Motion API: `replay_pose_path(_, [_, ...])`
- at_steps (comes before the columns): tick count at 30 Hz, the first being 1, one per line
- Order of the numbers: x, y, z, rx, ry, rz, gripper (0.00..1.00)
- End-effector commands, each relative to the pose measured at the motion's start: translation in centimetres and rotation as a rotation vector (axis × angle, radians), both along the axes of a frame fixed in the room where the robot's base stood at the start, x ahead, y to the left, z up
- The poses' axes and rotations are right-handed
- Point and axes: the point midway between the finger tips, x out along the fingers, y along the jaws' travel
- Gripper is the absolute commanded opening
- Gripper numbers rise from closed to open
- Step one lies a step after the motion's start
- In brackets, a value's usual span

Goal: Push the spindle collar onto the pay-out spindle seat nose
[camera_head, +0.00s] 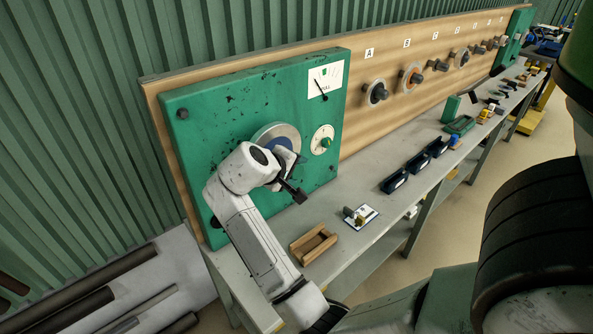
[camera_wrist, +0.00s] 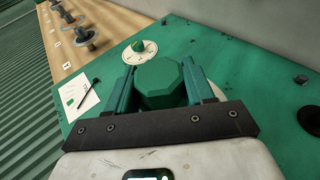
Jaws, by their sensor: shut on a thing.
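My gripper (camera_wrist: 160,76) is shut on a green eight-sided piece, which I take to be the spindle collar (camera_wrist: 162,84), with one finger on each side of it. The piece faces the green panel (camera_wrist: 240,70). In the head view, my wrist is in front of a round grey-rimmed disc with a blue face (camera_head: 276,133) on the panel, likely the pay-out spindle seat. The arm hides its lower part and the collar there. The seat nose is hidden behind the collar in the wrist view, so I cannot tell whether they touch.
Below are a wooden cradle (camera_head: 313,244) and a white card with small parts (camera_head: 361,216) on the bench. Lettered pegs line the wooden board (camera_head: 362,75); dark blue bins (camera_head: 395,181) stand farther right.

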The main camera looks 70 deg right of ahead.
Motion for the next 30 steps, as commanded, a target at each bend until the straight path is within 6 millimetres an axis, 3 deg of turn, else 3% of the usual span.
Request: replay_pose_path(30, [2.8,-1.7,0.1,-0.002,-0.001,0.001,0.0])
